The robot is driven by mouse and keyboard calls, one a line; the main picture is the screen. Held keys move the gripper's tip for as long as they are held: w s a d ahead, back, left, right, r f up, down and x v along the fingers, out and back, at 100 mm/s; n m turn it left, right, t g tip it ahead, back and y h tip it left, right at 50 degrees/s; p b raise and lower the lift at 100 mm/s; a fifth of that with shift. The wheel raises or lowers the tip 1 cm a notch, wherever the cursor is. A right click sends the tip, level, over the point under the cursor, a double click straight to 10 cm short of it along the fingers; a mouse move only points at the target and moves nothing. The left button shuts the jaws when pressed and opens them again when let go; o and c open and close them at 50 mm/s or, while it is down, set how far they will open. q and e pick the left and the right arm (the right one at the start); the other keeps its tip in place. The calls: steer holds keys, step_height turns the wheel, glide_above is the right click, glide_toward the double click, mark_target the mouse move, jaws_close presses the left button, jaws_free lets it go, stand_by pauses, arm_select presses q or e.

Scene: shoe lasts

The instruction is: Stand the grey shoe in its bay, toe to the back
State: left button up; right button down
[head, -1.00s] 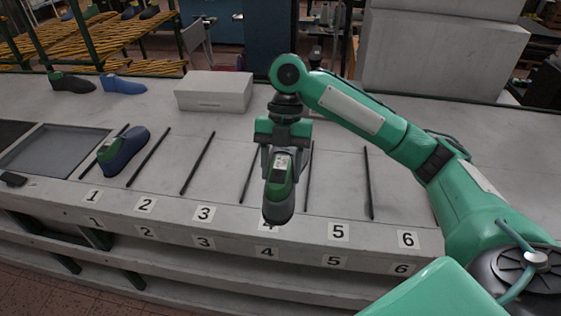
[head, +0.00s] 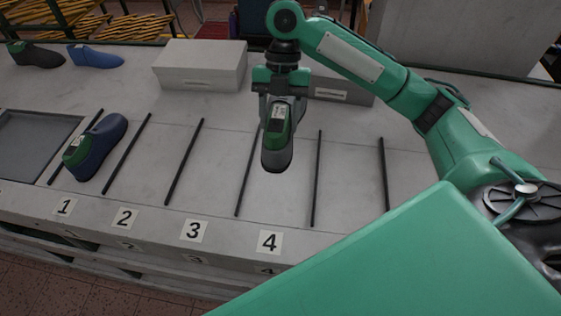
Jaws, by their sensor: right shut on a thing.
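The grey shoe (head: 277,150) has a green collar and a white label on top. My right gripper (head: 281,99) is shut on its upper part and holds it upright over the back half of bay 4, between two thin black dividers. Any gap beneath the shoe is hard to judge. A rounded grey end with a dark sole faces me; I cannot tell surely whether it is toe or heel. The number card 4 (head: 269,242) is on the bench's front edge. My left gripper is out of view.
A blue shoe with a green collar (head: 100,150) stands in bay 1. A grey box (head: 200,68) and another box (head: 342,90) stand behind the bays. A grey tray (head: 40,118) is at the left. Bays 2 and 3 are empty.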

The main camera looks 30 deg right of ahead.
step_height(320, 180, down, 18)
steer(key=p, duration=0.3)
steer(key=shift+s+p, duration=0.1)
steer(key=shift+p, duration=0.25)
steer(key=c, duration=0.6)
jaws_free()
steer(key=shift+f, duration=0.1)
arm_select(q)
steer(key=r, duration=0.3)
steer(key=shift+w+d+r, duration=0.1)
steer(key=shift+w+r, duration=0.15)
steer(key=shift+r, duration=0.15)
arm_select(e)
steer(key=shift+s, duration=0.1)
steer(key=shift+w+d+r+b, duration=0.1)
steer(key=shift+w+r+b, duration=0.15)
steer(key=shift+r+b, duration=0.15)
steer(key=b+v, duration=0.3)
steer(key=v, duration=0.8)
steer(key=shift+r, duration=0.1)
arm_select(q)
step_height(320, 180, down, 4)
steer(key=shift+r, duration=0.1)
